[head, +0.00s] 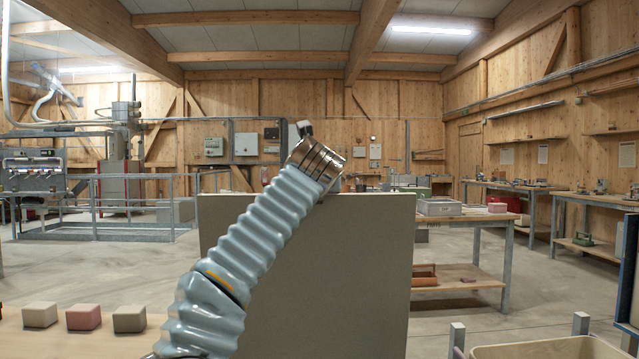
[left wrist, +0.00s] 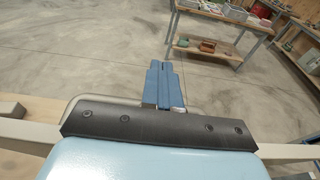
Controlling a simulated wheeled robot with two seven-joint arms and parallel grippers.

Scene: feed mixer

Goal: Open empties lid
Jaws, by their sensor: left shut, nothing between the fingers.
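A large flat beige-grey panel (head: 350,280) stands upright in the middle of the head view; it looks like a raised lid, but no hinge or label shows. My left arm crosses in front of it, and its metal wrist is at the panel's top edge. The fingers are hidden in the head view. In the left wrist view my left gripper (left wrist: 163,68) shows blue fingers, shut and empty, pointing over open floor. A pale bar (left wrist: 288,151) passes beneath the gripper housing; whether they touch cannot be told. My right gripper is not in view.
Three small blocks, beige (head: 40,315), reddish (head: 83,317) and grey (head: 130,318), sit on a pale surface at lower left. A cream bin (head: 545,347) is at lower right. A workbench (head: 465,268) stands behind the panel, with free floor around it.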

